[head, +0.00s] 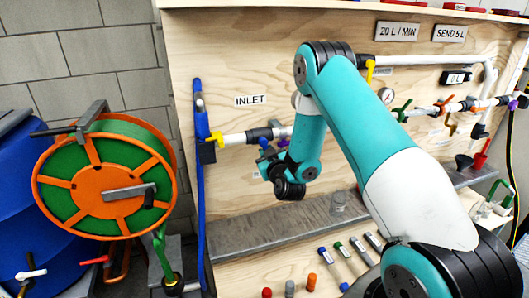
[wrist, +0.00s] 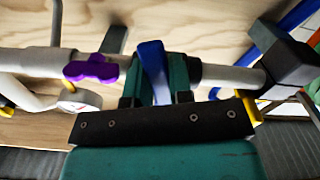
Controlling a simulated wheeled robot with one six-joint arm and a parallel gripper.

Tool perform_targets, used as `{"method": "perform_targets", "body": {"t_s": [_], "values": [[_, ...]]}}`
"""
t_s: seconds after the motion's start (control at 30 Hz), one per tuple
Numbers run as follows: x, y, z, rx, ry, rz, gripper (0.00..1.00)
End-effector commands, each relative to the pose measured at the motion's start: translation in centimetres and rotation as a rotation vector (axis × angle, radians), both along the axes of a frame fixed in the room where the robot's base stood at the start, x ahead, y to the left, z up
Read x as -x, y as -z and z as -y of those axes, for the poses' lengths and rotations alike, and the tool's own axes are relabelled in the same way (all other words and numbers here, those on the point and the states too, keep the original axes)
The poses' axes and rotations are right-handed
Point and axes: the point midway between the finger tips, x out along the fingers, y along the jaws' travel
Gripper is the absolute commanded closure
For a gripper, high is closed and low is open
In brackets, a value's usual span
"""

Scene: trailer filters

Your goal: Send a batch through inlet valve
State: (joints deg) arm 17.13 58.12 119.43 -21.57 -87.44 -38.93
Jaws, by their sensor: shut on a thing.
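The inlet pipe (head: 235,138) runs along the plywood board under the INLET label (head: 251,100). My gripper (head: 268,160) is at this pipe, and its fingers are mostly hidden in the head view. In the wrist view my gripper (wrist: 155,80) has its two green fingers on either side of a blue valve lever (wrist: 151,60) and is shut on it. The lever stands across the pale pipe (wrist: 225,77). A purple handle (wrist: 90,68) sits on the same pipe, to the left. The counter display (head: 457,78) reads 0 L.
Signs read 20 L / MIN (head: 397,31) and SEND 5 L (head: 450,34). More coloured valve handles, including a green one (head: 401,110), line the pipe at right. An orange-green hose reel (head: 103,185) and blue barrel (head: 30,215) stand at left. A grey ledge (head: 250,228) runs below.

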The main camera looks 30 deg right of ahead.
Motion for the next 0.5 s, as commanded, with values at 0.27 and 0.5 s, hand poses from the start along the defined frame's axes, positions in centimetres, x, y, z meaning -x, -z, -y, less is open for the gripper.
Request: {"method": "perform_targets", "body": {"t_s": [0.27, 0.5], "values": [[-0.04, -0.24, 0.62, 0.183, -0.001, -0.055, 1.00], [-0.03, -0.21, 0.62, 0.180, 0.000, -0.054, 0.66]]}}
